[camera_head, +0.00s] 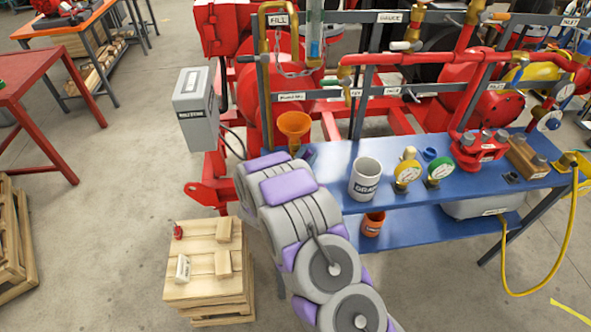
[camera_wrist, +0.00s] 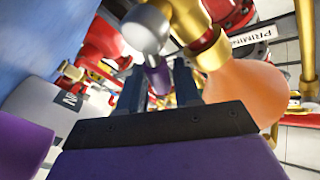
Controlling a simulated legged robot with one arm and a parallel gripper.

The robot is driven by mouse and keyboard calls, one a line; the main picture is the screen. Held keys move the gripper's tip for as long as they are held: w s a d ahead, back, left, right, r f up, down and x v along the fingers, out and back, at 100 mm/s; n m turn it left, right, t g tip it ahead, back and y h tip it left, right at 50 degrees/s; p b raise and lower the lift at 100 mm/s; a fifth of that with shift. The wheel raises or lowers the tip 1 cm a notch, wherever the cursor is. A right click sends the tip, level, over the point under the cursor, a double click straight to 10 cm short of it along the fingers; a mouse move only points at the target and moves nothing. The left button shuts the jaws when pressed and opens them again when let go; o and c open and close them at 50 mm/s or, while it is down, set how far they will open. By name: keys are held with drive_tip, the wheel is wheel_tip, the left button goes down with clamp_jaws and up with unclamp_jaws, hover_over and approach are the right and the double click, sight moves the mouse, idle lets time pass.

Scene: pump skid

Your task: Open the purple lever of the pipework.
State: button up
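In the wrist view a purple lever (camera_wrist: 158,76) hangs from a pale round hub beside a brass valve body (camera_wrist: 212,65). Its purple end appears in the gap between the two dark fingers of my gripper (camera_wrist: 158,84). The fingers stand apart with the lever end between or just beyond them; I cannot tell whether either touches it. In the head view my grey and purple arm reaches toward the skid and hides the gripper.
An orange funnel (camera_head: 294,125) stands close to my arm and shows right of the fingers in the wrist view (camera_wrist: 250,92). A blue bench (camera_head: 335,178) holds a grey mug (camera_head: 365,179) and gauges. A grey box (camera_head: 196,105) and wooden crate (camera_head: 208,285) are left.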

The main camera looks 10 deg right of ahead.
drive_tip(key=shift+p+v, duration=1.15)
drive_tip(key=shift+v, duration=7.3)
drive_tip(key=shift+f, duration=0.1)
drive_tip(key=shift+c, duration=0.4)
